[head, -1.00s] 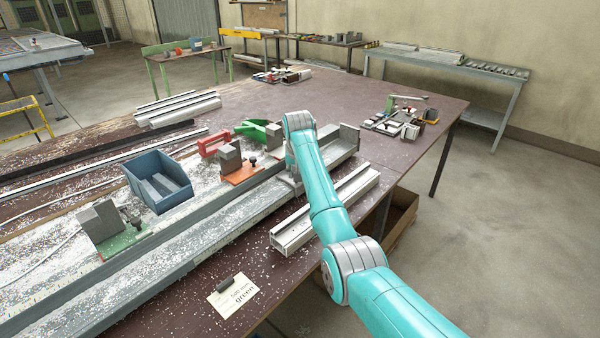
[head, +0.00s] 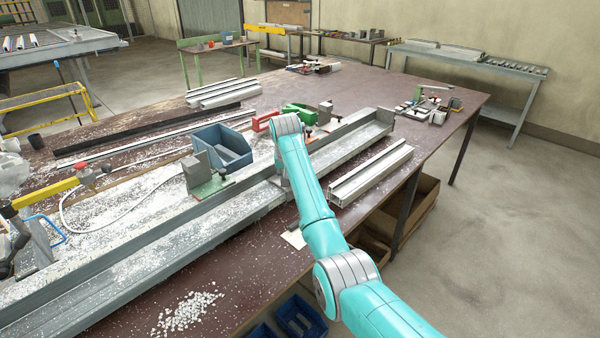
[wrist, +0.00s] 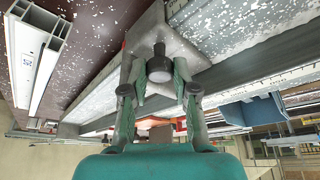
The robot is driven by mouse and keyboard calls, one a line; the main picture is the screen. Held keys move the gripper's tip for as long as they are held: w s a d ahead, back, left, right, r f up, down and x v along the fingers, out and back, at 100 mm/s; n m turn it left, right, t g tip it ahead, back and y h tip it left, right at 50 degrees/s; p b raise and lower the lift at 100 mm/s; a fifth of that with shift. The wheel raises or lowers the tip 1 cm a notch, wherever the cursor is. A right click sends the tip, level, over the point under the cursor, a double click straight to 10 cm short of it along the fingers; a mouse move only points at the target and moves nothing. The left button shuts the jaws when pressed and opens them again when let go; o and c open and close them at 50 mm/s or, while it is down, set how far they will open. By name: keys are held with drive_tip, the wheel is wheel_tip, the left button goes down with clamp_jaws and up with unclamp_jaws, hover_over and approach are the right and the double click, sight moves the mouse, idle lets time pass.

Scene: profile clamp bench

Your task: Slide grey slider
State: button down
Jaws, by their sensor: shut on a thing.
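The grey slider (wrist: 168,38) fills the top middle of the wrist view as a pale grey plate with a dark round knob (wrist: 158,66). My gripper (wrist: 159,78) is shut on this knob, one finger on each side. In the head view my arm hides the gripper and most of the slider; a grey edge of the slider (head: 277,180) shows on the long grey rail (head: 150,243).
A blue bin (head: 222,148) stands behind the green-based stop. Pale profiles (head: 370,175) lie right of my arm. An upright end plate (head: 385,115) closes the rail's right end. White chips (head: 186,311) litter the table. A card (head: 294,238) is mostly hidden by my arm.

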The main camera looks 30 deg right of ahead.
drive_tip(key=shift+s+a, duration=0.25)
drive_tip(key=shift+a, duration=0.45)
drive_tip(key=shift+s+a, duration=0.25)
drive_tip(key=shift+a, duration=0.4)
drive_tip(key=c, duration=1.2)
unclamp_jaws()
drive_tip(key=v, duration=1.2)
drive_tip(key=shift+w+d, duration=0.1)
